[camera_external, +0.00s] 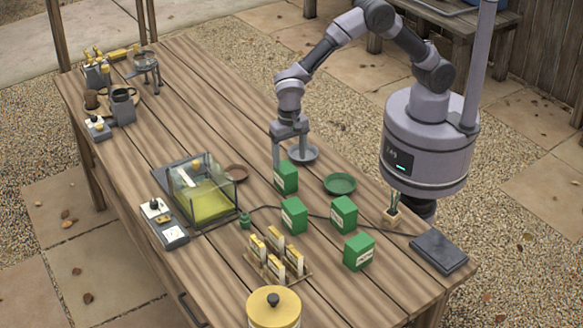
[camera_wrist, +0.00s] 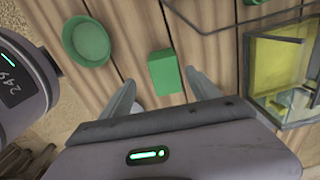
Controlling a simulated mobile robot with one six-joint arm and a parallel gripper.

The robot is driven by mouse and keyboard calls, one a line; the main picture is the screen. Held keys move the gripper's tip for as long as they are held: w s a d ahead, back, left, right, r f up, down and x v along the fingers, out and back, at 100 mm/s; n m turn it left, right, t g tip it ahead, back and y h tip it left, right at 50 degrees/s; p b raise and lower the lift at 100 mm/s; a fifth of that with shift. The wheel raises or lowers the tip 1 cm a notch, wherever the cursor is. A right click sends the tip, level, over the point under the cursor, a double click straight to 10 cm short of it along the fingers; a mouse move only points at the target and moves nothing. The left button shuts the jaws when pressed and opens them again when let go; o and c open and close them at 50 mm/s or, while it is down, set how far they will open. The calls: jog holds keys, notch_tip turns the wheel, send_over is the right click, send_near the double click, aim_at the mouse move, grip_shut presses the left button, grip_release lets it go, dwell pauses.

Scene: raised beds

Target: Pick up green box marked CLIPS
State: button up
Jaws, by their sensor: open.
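Several green boxes with white labels stand on the wooden table. One green box (camera_external: 287,178) is directly below and in front of my gripper (camera_external: 290,156). Others are a green box (camera_external: 294,216) nearer the front, a green box (camera_external: 344,215) to its right and a green box (camera_external: 358,252) at the front right. The lettering is too small to read, so I cannot tell which is marked CLIPS. In the wrist view, a green box (camera_wrist: 165,72) lies ahead between the two open fingers of my gripper (camera_wrist: 160,80). I cannot tell whether the fingers reach down beside it.
A green dish (camera_external: 340,184) and a grey dish (camera_external: 303,154) are close to my gripper. A glass-sided case (camera_external: 203,190) stands to the left. A rack of yellow packets (camera_external: 276,262) and a yellow lidded pot (camera_external: 273,308) are in front. A cable crosses the table.

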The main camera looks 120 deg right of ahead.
aim_at(290, 168)
notch_tip(290, 168, down, 5)
jog(key=shift+f+b, duration=0.1)
jog(key=shift+b, duration=0.5)
jog(key=f+b, duration=0.1)
jog(key=f, duration=0.2)
jog(key=d+f+b, duration=0.1)
jog(key=f, duration=0.1)
jog(key=shift+w+d+f+b, duration=0.1)
jog(key=shift+w+f+b, duration=0.05)
jog(key=shift+w+b, duration=0.25)
jog(key=shift+r, duration=0.2)
jog(key=shift+c, duration=0.9)
jog(key=c, duration=1.4)
jog(key=shift+o, duration=0.2)
